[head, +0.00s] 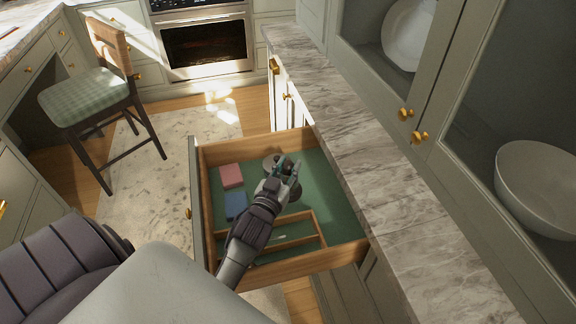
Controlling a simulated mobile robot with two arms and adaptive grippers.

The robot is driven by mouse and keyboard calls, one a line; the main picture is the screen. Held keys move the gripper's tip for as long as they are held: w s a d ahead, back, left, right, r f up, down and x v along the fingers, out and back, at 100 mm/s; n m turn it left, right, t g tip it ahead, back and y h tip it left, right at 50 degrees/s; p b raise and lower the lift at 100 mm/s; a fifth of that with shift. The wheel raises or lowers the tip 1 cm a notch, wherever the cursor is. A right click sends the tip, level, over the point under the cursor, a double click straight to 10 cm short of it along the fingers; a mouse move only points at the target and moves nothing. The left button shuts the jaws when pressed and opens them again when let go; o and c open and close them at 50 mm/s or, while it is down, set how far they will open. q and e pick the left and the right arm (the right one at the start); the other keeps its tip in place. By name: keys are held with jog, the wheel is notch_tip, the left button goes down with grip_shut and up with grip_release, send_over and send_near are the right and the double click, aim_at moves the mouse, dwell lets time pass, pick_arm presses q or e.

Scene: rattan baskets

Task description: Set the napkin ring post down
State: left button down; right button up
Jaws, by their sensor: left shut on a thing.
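My left gripper (281,168) reaches down into the open drawer (345,208) from the lower left. It is shut on the napkin ring post (294,189), a small dark grey thing largely hidden by the fingers and wrist. Rounded grey parts show on either side of the fingers, and I cannot tell which of them belong to the post. I cannot tell whether its base touches the green drawer floor. My right gripper is not in view.
A pink-red square (231,175) and a blue square (236,205) lie at the drawer's left. A wooden divider (322,228) fills the near part. The drawer's right side is clear. A marble counter (345,130) borders it. A stool (85,95) stands left.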

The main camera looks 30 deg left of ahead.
pick_arm(q)
jog(key=c, duration=0.8)
grip_release()
jog(key=shift+c, duration=0.2)
jog(key=shift+f, duration=0.1)
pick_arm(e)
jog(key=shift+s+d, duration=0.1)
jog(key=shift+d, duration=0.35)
pick_arm(q)
jog(key=shift+r, duration=0.25)
jog(key=shift+r+p, duration=0.4)
jog(key=shift+r, duration=0.1)
jog(key=b+v, duration=0.1)
jog(key=v, duration=1.1)
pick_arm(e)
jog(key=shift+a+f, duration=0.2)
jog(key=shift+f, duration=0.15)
pick_arm(q)
jog(key=shift+d, duration=0.1)
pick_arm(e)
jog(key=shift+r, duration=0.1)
